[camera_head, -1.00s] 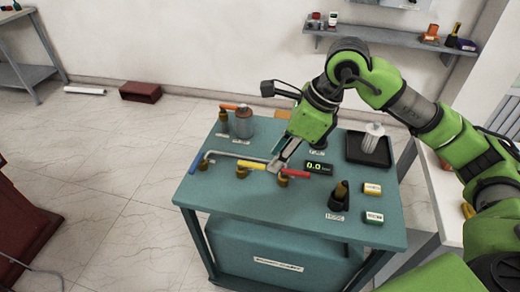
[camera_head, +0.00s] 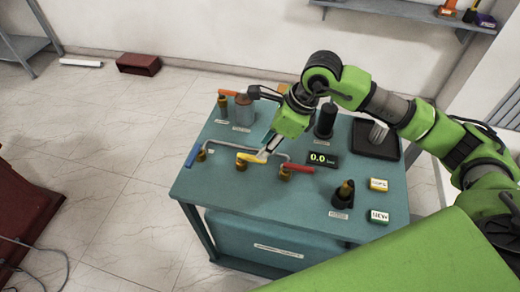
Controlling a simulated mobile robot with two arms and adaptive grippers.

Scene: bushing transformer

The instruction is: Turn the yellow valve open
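The yellow valve (camera_head: 249,158) is a short lever handle on a brass body, in the middle of a grey pipe on the teal table. It lies roughly along the pipe, between a blue valve (camera_head: 193,155) on the left and a red valve (camera_head: 299,168) on the right. My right gripper (camera_head: 264,152) reaches down from the upper right, with its fingertips at the right end of the yellow handle. Contact and the gap between the fingers cannot be made out. My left gripper is not in view.
A display (camera_head: 322,160) reading 0.0 stands right of the pipe. Behind are a black cylinder (camera_head: 325,122), a grey canister (camera_head: 244,112) and an orange handle (camera_head: 229,92). A black tray (camera_head: 388,152) is at the back right. The table's front left is clear.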

